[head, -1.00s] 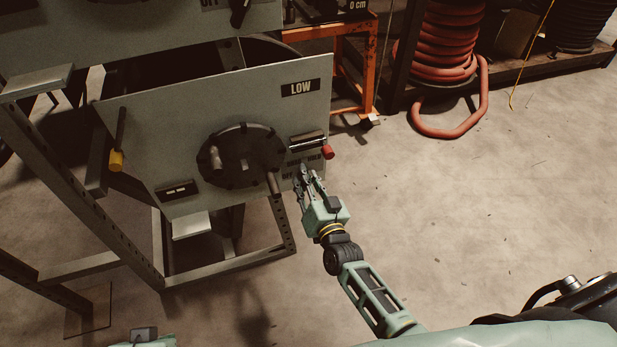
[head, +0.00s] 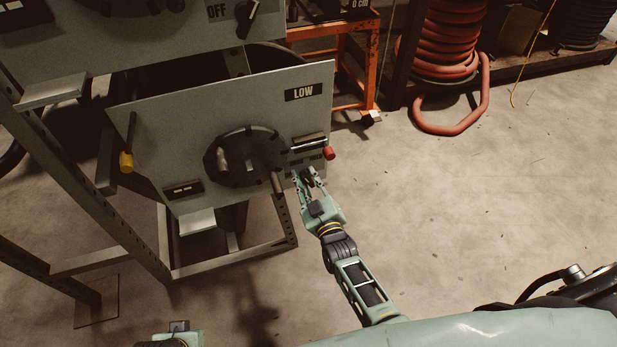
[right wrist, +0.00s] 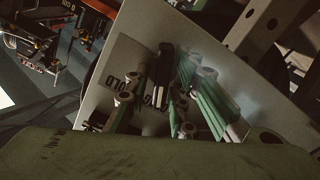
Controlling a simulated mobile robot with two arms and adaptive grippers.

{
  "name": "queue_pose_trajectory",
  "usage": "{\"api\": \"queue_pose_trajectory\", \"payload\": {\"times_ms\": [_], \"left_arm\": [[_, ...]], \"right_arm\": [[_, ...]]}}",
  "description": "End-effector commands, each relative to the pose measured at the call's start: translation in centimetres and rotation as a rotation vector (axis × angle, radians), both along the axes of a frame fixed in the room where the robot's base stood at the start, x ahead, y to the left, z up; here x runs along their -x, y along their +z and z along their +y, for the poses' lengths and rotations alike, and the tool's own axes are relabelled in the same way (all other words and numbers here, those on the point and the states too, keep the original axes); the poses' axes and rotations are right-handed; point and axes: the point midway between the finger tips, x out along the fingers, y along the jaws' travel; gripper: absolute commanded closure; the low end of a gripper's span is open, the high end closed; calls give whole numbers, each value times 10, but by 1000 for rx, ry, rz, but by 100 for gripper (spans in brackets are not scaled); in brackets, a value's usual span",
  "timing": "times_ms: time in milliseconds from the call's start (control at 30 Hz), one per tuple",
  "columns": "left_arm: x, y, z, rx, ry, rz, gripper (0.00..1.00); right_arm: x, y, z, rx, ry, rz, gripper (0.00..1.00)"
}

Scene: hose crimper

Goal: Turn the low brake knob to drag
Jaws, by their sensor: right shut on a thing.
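The low panel (head: 270,105) bears a black "LOW" sign and a big dark reel (head: 240,160). At its lower right, my right gripper (head: 307,175) is shut on the low brake knob, which the fingers mostly hide in the head view. In the right wrist view, the black bar-shaped low brake knob (right wrist: 163,62) stands between the green fingers of the gripper (right wrist: 155,95). The printed word "HOLD" (right wrist: 120,85) shows beside it; the other words are covered or unreadable. Only a piece of my left gripper (head: 178,335) shows at the bottom edge, its fingers not visible.
A red-tipped handle (head: 329,153) sticks out just above my right gripper. A yellow-tipped lever (head: 127,160) is at the panel's left. The upper panel (head: 150,45) has a black knob near "OFF". Floor (head: 430,220) to the right is clear; a red hose coil (head: 445,60) stands behind.

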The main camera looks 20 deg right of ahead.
Motion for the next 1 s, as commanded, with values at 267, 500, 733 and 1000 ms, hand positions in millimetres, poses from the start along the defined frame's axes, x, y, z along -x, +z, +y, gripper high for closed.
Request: {"api": "queue_pose_trajectory", "payload": {"times_ms": [267, 500, 733, 1000], "left_arm": [[0, -4, 0, 1, -1, 1, 100], [1, -6, 0, 0, -1, 3, 100], [1, -6, 0, 0, -1, 3, 100], [1, -6, -1, 0, -1, 3, 100]], "right_arm": [[1, -2, 5, 76, 7, 1, 100], [1, -2, 5, 87, 7, 1, 100], [1, -2, 6, 86, 8, 2, 100], [1, -2, 4, 86, 5, 1, 70]]}}
